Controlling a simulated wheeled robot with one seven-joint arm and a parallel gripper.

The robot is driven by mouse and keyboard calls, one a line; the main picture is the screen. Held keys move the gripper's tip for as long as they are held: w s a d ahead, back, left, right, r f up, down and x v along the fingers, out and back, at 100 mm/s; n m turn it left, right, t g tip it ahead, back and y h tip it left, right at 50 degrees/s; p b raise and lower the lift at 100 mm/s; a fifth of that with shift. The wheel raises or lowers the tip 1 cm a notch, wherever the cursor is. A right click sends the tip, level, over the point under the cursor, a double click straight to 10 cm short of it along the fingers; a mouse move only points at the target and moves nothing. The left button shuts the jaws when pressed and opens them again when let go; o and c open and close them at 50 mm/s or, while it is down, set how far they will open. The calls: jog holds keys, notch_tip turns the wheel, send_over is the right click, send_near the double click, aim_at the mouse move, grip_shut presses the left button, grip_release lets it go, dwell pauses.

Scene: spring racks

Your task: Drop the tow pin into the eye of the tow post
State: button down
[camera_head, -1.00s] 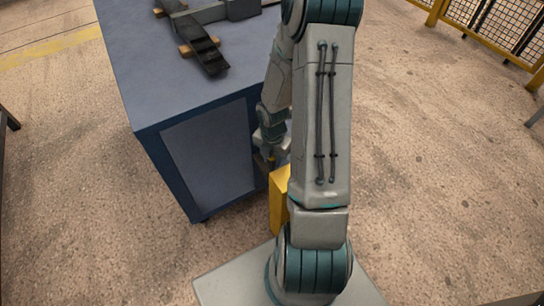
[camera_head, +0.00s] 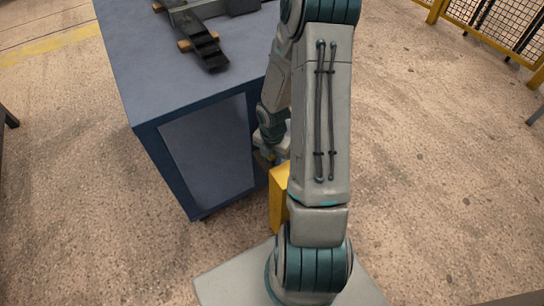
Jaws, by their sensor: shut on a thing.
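My gripper (camera_head: 265,160) is low beside the right side of the blue cabinet, partly hidden behind my own arm. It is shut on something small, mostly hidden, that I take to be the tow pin. A yellow upright block (camera_head: 279,196), apparently the tow post, stands just below and to the right of the gripper in the picture. My forearm covers its right part. Its eye cannot be made out, nor whether the pin touches it.
The blue cabinet (camera_head: 190,85) fills the left of the gripper's space, its edge very close. A dark metal part (camera_head: 207,47) lies on wooden blocks on its top. Open concrete floor (camera_head: 430,170) lies to the right, with a yellow mesh fence (camera_head: 490,30) behind.

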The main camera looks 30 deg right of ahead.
jog(key=shift+f, duration=0.15)
jog(key=c, duration=1)
grip_release()
notch_tip(320, 180, up, 14)
jog(key=p, duration=0.7)
